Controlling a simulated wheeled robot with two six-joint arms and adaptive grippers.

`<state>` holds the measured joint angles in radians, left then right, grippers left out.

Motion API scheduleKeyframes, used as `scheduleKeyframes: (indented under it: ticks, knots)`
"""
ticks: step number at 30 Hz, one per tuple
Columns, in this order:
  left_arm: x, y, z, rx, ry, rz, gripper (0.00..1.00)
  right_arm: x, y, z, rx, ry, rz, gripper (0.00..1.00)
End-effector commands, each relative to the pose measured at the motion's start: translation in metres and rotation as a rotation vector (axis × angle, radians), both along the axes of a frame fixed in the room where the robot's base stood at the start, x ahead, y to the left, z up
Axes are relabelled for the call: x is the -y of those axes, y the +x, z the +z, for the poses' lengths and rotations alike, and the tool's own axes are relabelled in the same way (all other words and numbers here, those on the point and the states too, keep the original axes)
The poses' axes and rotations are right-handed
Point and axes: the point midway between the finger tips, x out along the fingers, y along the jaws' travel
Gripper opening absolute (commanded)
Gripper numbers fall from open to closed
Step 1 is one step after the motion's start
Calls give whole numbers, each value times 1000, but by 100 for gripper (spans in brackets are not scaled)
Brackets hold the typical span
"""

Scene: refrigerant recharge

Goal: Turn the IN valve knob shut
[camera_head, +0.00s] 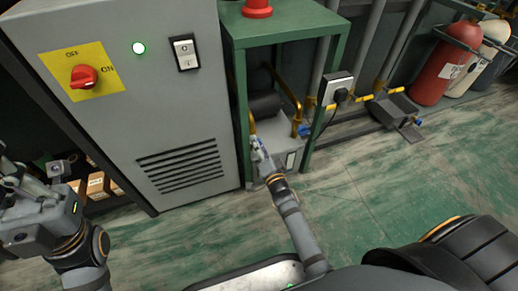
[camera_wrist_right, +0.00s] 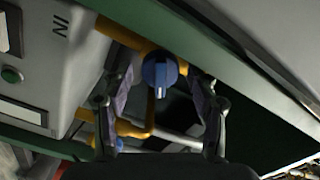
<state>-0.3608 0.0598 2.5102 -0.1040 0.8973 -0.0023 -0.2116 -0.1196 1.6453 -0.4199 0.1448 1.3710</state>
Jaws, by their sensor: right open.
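In the right wrist view, the blue IN valve knob (camera_wrist_right: 160,72) sits on a yellow pipe (camera_wrist_right: 122,33) near the dark letters IN. Its raised grip with a pale line points down in the picture. My right gripper (camera_wrist_right: 162,95) is open, with one finger on either side of the knob in that view and a visible gap on both sides. In the head view, my right gripper (camera_head: 258,150) reaches into the green frame and hides the knob. My left gripper (camera_head: 22,205) is at the left edge, away from the valve; its finger opening is unclear.
The green frame (camera_head: 241,120) stands close around the right gripper. A grey cabinet (camera_head: 130,130) with a red rotary switch (camera_head: 84,76) stands left. Another blue knob (camera_head: 305,131) shows right of the gripper. The green floor (camera_head: 350,220) in front is mostly clear.

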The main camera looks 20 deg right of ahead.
Motion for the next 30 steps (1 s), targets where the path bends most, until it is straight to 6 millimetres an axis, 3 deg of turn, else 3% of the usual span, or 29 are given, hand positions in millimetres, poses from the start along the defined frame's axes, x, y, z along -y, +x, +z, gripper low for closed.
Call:
scheduleKeyframes:
  ticks: [7,18,30]
  knots:
    - [0,0,0,-1,1,0,0,0,0,0,-1,0,0,56]
    - [0,0,0,-1,1,1,0,0,0,0,-1,0,0,8]
    - [0,0,6,0,-2,-2,0,0,0,0,3,-125,-1,7]
